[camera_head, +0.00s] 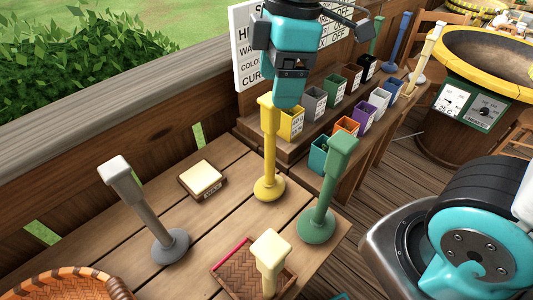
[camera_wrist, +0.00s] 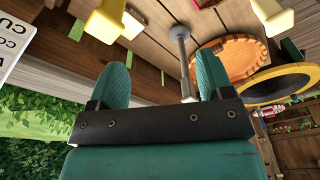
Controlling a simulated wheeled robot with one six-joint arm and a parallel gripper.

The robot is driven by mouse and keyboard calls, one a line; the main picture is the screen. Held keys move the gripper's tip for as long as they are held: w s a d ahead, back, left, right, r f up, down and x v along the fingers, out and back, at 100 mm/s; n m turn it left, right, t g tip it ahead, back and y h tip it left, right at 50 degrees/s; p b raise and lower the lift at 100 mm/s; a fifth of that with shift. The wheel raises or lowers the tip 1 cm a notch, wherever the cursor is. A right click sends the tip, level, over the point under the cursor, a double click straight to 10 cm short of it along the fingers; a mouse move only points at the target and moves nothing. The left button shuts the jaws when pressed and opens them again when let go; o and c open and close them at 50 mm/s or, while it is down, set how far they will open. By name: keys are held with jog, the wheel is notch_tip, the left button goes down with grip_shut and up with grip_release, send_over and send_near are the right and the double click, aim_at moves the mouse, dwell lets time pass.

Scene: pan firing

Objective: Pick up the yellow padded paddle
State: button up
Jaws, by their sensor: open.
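The yellow padded paddle (camera_head: 269,150) stands upright on its round yellow base on the wooden table, in the middle of the head view. My gripper (camera_head: 287,92) is high over the table at the paddle's upper end, overlapping it in the picture; I cannot tell whether they touch. In the wrist view my gripper (camera_wrist: 160,72) has its two teal fingers spread, with nothing between the tips. Yellow shapes show at the top of that view, but I cannot tell which is the paddle.
A green paddle (camera_head: 324,190) stands close right, a grey paddle (camera_head: 140,210) to the left and a cream paddle (camera_head: 268,258) in front. A small block (camera_head: 203,179) lies left of the yellow base. Coloured cups, including a yellow one (camera_head: 291,124), line the shelf behind.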

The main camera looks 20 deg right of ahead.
aim_at(270, 97)
jog(key=w+r+n+h+p, duration=0.2)
jog(key=w+r+n+p, duration=0.2)
jog(key=w+r+n, duration=0.25)
jog(key=f, duration=0.4)
jog(key=f+p, duration=0.1)
jog(key=f, duration=0.3)
jog(key=d+f+p, duration=0.1)
jog(key=f, duration=0.3)
jog(key=shift+w, duration=0.25)
jog(key=shift+d+f+p, duration=0.25)
jog(key=shift+f+p, duration=0.3)
jog(key=shift+f, duration=0.8)
jog(key=shift+d+f+p, duration=0.2)
jog(key=shift+f+p, duration=0.35)
jog(key=shift+f, duration=0.8)
jog(key=c, duration=1.4)
jog(key=shift+o, duration=0.2)
jog(key=shift+r, duration=0.15)
